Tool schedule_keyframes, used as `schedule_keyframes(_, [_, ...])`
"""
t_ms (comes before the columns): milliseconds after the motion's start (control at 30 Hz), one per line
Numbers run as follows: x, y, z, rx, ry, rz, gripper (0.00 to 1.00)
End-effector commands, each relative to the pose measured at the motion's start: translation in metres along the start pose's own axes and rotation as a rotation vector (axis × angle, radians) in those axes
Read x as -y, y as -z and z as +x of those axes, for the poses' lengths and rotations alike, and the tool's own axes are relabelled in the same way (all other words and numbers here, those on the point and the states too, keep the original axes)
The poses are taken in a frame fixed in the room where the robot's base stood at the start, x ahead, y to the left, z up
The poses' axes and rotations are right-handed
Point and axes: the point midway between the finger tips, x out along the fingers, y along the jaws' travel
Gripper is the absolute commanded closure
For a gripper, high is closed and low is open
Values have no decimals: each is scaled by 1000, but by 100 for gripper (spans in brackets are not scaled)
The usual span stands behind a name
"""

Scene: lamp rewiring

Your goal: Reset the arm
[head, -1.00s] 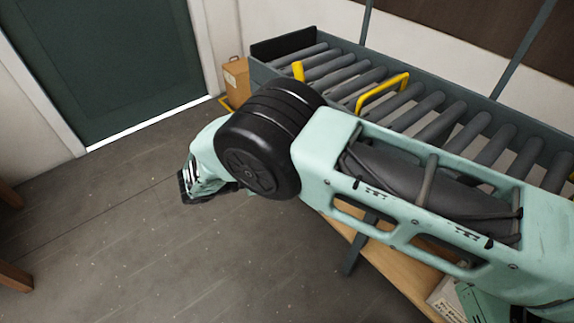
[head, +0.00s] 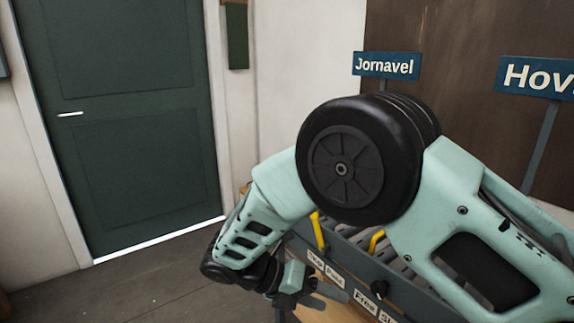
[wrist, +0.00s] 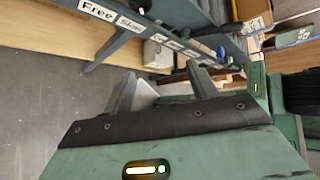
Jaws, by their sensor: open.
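My gripper (head: 326,294) shows low in the head view, below the front rail of the roller conveyor, at the end of my bent, pale green arm. In the wrist view my gripper (wrist: 165,85) has its two grey fingers apart with nothing between them. Part of the gripper is dark and small in the head view. My arm's large black joint covers part of the conveyor.
The conveyor's labelled rail (head: 345,277) is close to my gripper, and its labels include "Free". Yellow handles (head: 318,232) stand on it. A green door (head: 140,130) is at left. Blue signs (head: 386,65) stand behind. Floor (head: 150,285) at lower left is clear.

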Motion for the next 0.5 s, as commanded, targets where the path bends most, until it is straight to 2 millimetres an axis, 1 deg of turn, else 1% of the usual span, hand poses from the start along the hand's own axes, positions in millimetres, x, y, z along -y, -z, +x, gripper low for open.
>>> schedule_keyframes(33, [21, 0, -4, -66, -54, 83, 41])
schedule_keyframes(167, [60, 14, -11, -246, -170, 330, 41])
schedule_keyframes(300, [104, 33, -19, -452, -252, 612, 41])
schedule_keyframes(500, [164, 64, -28, -756, -291, 1037, 41])
